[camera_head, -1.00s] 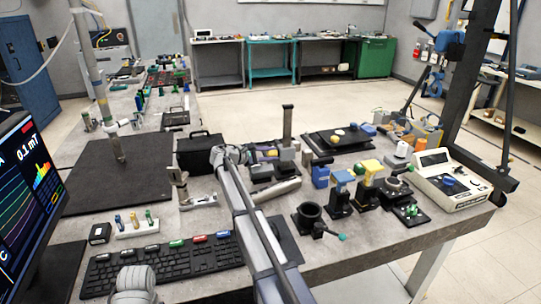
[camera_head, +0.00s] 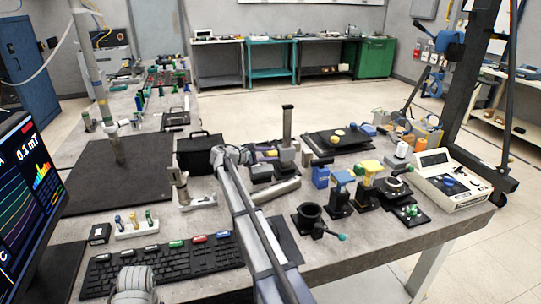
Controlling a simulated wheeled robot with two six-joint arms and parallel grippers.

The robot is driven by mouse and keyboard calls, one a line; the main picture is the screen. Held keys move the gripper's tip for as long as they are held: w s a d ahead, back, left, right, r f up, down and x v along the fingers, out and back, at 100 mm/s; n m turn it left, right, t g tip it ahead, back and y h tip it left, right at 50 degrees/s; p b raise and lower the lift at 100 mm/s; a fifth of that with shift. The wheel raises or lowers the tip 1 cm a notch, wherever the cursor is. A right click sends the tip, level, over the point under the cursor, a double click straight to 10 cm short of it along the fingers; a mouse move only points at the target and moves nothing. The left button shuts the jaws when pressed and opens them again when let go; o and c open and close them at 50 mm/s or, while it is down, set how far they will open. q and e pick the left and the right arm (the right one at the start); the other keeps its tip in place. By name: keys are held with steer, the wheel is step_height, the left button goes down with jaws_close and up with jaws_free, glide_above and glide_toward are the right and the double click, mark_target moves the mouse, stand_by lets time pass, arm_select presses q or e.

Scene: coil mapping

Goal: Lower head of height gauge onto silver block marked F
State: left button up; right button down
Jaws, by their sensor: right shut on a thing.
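The height gauge shows as a tall dark column (camera_head: 287,125) rising near the middle of the bench, with a grey block-like part (camera_head: 286,156) low on it. My right gripper (camera_head: 304,160) is beside the column's lower part, small and partly hidden among dark parts. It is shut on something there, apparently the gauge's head. The letter F is too small to read, and I cannot tell whether the head touches a block. My left gripper is not in view.
A black case (camera_head: 200,155) stands left of the column. A black keyboard (camera_head: 165,262) lies in front. Blue and yellow topped fixtures (camera_head: 340,192), a black cup-shaped holder (camera_head: 309,218) and a cream meter (camera_head: 455,183) crowd the right. A dark mat (camera_head: 90,190) lies left.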

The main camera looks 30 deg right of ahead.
steer(key=shift+f, duration=0.15)
stand_by(0.4)
steer(key=c, duration=0.9)
jaws_free()
steer(key=shift+o, duration=0.2)
steer(key=shift+a, duration=0.1)
steer(key=p+v, duration=0.2)
steer(key=v, duration=0.5)
steer(key=shift+a, duration=0.35)
steer(key=shift+r, duration=0.3)
